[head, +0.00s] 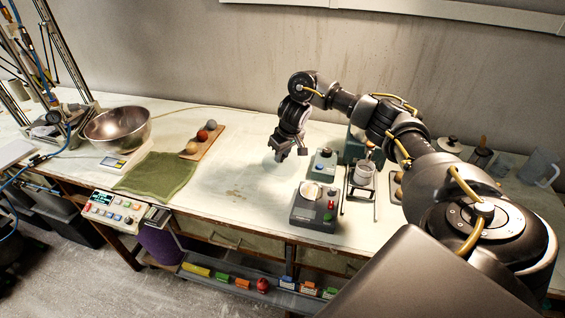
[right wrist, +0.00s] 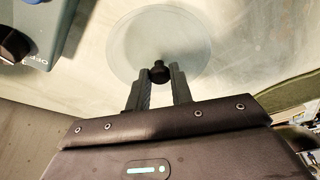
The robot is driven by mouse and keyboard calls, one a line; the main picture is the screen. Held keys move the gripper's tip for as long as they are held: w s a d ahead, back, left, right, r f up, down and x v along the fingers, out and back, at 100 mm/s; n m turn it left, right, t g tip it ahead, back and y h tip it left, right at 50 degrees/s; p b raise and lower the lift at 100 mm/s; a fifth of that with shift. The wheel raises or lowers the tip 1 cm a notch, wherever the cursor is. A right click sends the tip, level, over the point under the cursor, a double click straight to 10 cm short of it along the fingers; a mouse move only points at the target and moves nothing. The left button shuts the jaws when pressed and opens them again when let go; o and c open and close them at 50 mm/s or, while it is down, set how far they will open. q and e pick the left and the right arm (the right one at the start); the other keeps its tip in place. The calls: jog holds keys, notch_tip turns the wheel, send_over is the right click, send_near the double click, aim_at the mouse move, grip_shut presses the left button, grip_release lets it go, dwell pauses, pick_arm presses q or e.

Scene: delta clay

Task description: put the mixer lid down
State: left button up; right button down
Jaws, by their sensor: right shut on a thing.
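The mixer lid (right wrist: 135,40) is a clear round disc with a black knob (right wrist: 159,70). My right gripper (right wrist: 160,82) is shut on the knob, one finger on each side. In the head view my right gripper (head: 289,150) points down over the bare middle of the table, left of the small teal-grey devices. The lid shows there only as a faint pale shape under the fingers. I cannot tell whether it touches the table or hangs just above it. My left gripper is not in view.
A teal-grey device (head: 323,165) stands just right of the lid. A grey unit (head: 314,212) with a round pale top is nearer the front edge. Left are a wooden board (head: 203,143) with balls, a green cloth (head: 157,175) and a steel bowl (head: 117,127). The table between is clear.

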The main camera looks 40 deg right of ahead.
aim_at(284, 157)
jog(key=shift+f, duration=0.95)
jog(key=shift+f+p, duration=0.3)
jog(key=shift+f, duration=0.35)
jog(key=c, duration=1.2)
grip_release()
jog(key=shift+f, duration=0.1)
jog(key=shift+c, duration=0.2)
